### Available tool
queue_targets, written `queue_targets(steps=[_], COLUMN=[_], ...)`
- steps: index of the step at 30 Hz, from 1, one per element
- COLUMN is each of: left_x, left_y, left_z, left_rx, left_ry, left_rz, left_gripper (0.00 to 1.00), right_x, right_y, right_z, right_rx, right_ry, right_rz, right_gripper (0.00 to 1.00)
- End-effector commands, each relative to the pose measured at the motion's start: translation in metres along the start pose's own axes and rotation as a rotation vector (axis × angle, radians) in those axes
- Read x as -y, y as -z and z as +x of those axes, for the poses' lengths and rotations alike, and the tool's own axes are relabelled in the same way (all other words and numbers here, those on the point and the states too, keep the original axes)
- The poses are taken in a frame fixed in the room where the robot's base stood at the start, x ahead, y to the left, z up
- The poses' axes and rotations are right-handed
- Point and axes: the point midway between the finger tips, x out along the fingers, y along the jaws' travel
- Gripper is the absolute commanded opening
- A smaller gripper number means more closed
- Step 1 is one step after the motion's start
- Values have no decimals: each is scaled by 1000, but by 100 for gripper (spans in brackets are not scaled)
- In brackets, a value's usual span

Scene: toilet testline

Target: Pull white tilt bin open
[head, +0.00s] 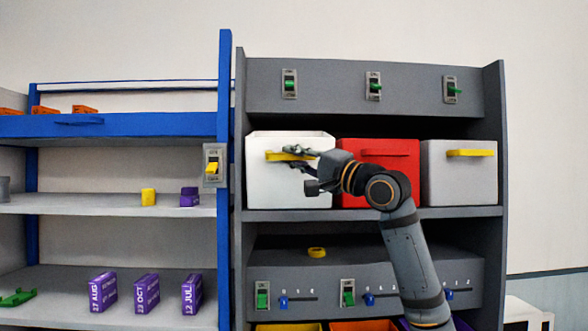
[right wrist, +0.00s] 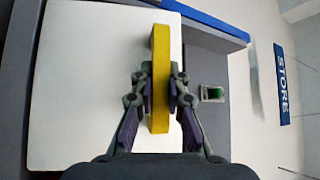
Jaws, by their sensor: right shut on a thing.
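The white tilt bin (head: 262,185) stands at the left of the upper bin row in the grey rack. Its top edge leans a little forward, and part of its inside shows in the head view. It has a yellow handle (head: 279,156). My right gripper (head: 300,158) is at the bin's front, shut on the handle. In the right wrist view the yellow handle (right wrist: 160,60) runs between the two fingers of the gripper (right wrist: 161,92), with the white bin front (right wrist: 90,80) behind. My left gripper is in neither view.
A red bin (head: 385,152) and a grey bin (head: 455,180) stand to the right of the white one. Switches (head: 289,84) line the panel above. A yellow ring (head: 317,252) lies on the ledge below. A blue post (head: 225,180) with a switch (head: 212,165) stands left.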

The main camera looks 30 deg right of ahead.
Motion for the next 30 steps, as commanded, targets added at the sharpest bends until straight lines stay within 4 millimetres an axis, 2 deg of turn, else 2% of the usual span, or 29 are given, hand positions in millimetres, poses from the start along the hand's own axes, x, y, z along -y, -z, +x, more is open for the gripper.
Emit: queue_targets(steps=[1,15,24,30], left_x=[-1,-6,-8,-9], left_y=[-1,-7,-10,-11], left_z=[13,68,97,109], left_rx=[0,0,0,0], left_ry=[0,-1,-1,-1], left_rz=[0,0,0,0], left_gripper=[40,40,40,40], right_x=[-7,-14,-21,-26], right_y=[-5,-28,-41,-46], right_z=[-5,-28,-40,-46], right_rx=[0,2,2,2], right_ry=[15,181,284,339], right_rz=[-15,-181,-284,-338], right_gripper=[0,0,0,0])
